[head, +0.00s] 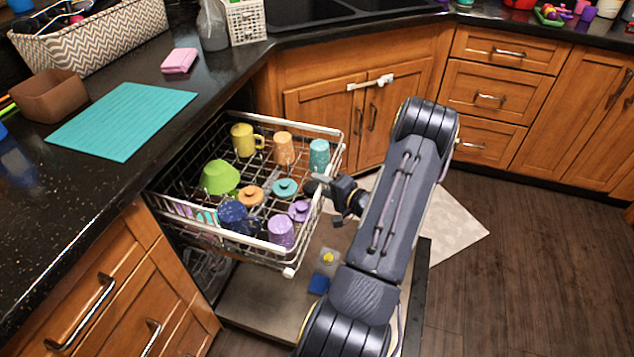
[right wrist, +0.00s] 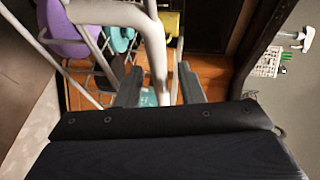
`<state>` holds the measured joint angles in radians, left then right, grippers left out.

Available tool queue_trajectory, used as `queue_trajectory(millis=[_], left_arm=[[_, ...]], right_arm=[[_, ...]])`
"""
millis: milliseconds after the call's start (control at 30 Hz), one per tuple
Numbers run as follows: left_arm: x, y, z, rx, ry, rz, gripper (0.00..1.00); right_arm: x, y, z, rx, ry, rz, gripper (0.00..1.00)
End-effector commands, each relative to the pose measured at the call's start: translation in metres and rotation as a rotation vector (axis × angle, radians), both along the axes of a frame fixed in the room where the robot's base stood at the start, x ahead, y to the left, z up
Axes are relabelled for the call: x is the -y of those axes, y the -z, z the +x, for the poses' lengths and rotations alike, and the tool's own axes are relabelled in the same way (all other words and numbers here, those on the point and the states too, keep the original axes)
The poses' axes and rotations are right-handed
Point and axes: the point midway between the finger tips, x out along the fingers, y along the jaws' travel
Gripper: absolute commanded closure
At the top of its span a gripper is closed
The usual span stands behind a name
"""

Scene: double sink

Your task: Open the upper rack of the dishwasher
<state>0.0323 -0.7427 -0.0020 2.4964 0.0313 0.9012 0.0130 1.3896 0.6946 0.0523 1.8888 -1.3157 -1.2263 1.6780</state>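The upper rack (head: 272,122) of the dishwasher is a white wire basket. It stands well out from under the counter, above the lowered dishwasher door (head: 250,302). Several cups and lids are in it, including a green bowl-like piece (head: 220,177), a yellow mug (head: 243,138) and a purple cup (head: 281,231). My right gripper (head: 318,187) is at the rack's outer side. In the right wrist view its fingers (right wrist: 160,88) are apart, with a white rack bar (right wrist: 157,45) between them and gaps beside it. My left gripper is not in view.
The black counter (head: 120,190) runs along the left, with a teal mat (head: 125,120) on it. Wooden cabinets (head: 325,112) with a white latch stand behind the rack. A blue and yellow item (head: 322,272) lies on the lowered door. Dark floor (head: 510,260) is clear at the right.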

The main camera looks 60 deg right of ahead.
Motion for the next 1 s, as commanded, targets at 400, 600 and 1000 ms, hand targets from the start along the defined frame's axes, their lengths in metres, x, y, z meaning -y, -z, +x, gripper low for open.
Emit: queue_trajectory(millis=[400, 600, 1000], left_arm=[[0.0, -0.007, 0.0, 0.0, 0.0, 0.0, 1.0], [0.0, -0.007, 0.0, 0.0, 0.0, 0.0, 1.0], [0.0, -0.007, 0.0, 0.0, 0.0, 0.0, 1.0]], right_arm=[[-0.007, -0.011, -0.058, -0.002, 0.001, 0.0, 0.65], [-0.007, -0.011, -0.06, 0.0, 0.0, 0.0, 0.65], [-0.007, -0.011, -0.059, 0.0, 0.0, 0.0, 0.65]])
